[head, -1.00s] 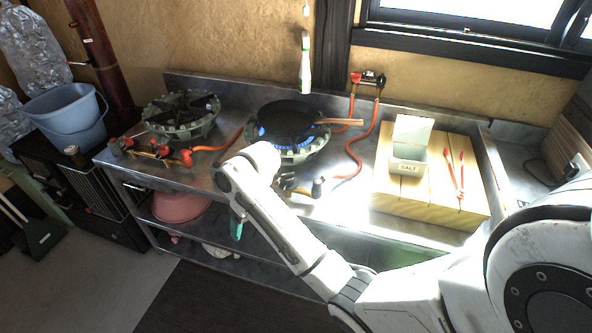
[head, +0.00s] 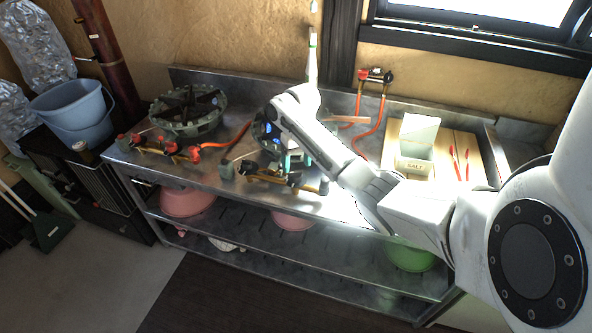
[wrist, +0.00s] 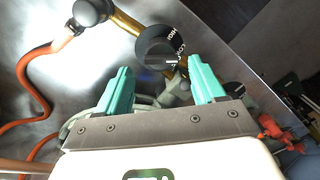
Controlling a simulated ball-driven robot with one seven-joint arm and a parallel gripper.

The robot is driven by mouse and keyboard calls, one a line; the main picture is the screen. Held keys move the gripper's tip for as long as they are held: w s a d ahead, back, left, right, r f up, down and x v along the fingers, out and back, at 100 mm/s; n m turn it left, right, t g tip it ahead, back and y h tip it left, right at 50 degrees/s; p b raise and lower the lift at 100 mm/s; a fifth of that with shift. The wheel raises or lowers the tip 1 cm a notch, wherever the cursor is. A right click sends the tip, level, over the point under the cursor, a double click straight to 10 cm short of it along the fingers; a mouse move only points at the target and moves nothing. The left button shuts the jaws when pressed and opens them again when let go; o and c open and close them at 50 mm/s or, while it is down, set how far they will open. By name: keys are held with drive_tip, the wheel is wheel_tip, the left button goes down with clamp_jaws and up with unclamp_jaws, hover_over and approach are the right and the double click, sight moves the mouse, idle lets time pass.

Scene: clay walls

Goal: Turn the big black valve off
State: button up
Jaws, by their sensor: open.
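The big black valve is a round black knob with white lettering (wrist: 152,44), on a brass pipe in the wrist view. It lies just beyond and between my fingertips, with no clear contact. A smaller black knob (wrist: 237,90) shows to the right of my right finger. My gripper (wrist: 161,74) is open, with two teal fingers apart and nothing between them. In the head view my gripper (head: 289,160) hangs over the front of the right burner, at the brass pipe (head: 262,178). My arm hides much of that burner (head: 266,132), where blue flame shows.
A left burner (head: 188,110) with red valves (head: 172,148) stands on the metal bench (head: 225,165). An orange hose (head: 376,130) runs behind my arm to a wall tap (head: 376,76). A salt box (head: 414,166) stands on wooden boards at the right. Bowls sit on the shelf below.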

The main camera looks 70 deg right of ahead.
sight(296, 171)
drive_tip(key=shift+a+f, duration=0.15)
drive_tip(key=shift+f, duration=1.9)
drive_tip(key=shift+w, duration=0.1)
drive_tip(key=c, duration=1)
